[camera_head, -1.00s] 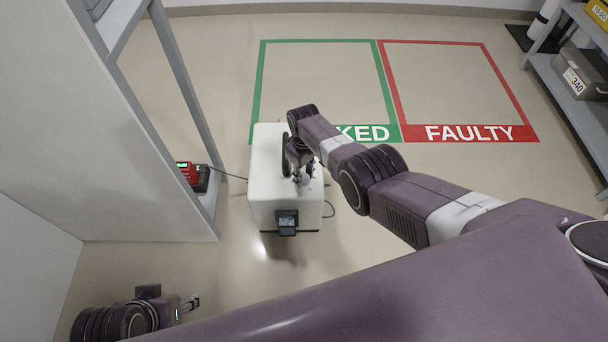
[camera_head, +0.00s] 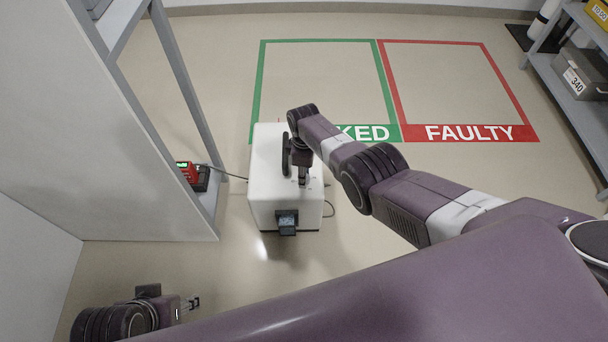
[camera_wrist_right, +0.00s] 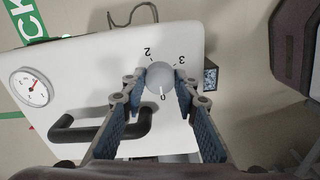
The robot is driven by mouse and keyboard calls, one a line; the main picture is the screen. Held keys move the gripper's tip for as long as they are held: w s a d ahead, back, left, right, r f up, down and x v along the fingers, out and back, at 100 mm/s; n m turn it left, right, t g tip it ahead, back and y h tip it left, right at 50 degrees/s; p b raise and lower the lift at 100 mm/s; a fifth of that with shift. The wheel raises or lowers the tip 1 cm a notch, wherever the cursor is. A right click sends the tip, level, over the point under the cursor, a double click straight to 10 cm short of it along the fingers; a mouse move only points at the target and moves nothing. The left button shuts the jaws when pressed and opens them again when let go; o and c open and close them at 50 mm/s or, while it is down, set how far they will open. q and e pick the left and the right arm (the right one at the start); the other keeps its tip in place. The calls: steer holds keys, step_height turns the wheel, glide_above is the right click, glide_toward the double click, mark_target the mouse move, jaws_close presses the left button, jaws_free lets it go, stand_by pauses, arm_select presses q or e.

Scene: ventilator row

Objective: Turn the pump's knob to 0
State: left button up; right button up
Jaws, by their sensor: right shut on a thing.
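The pump (camera_head: 268,205) is a white box on the floor, with a black handle and a round gauge (camera_wrist_right: 35,87) on its top. Its grey round knob (camera_wrist_right: 160,76) shows in the right wrist view, with the digits 2, 3 and 0 printed around it. The 0 (camera_wrist_right: 163,98) is at the knob's lower edge; I cannot tell exactly where the knob's mark points. My right gripper (camera_wrist_right: 161,82) is shut on the knob, one finger on each side. It also shows over the pump in the head view (camera_head: 304,182). My left gripper (camera_head: 192,304) is low at the left, away from the pump.
A grey shelf unit (camera_head: 183,80) stands left of the pump, with a red device (camera_head: 188,172) on it. Green (camera_head: 262,85) and red (camera_head: 510,95) floor frames lie behind. Another shelf (camera_head: 570,95) stands at the right. A small dark display box (camera_head: 287,221) is on the pump's front.

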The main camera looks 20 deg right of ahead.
stand_by(0.3)
steer(key=o, duration=1.1)
steer(key=shift+o, duration=0.2)
steer(key=shift+w+r, duration=0.1)
steer(key=shift+r, duration=0.3)
step_height(320, 180, up, 11)
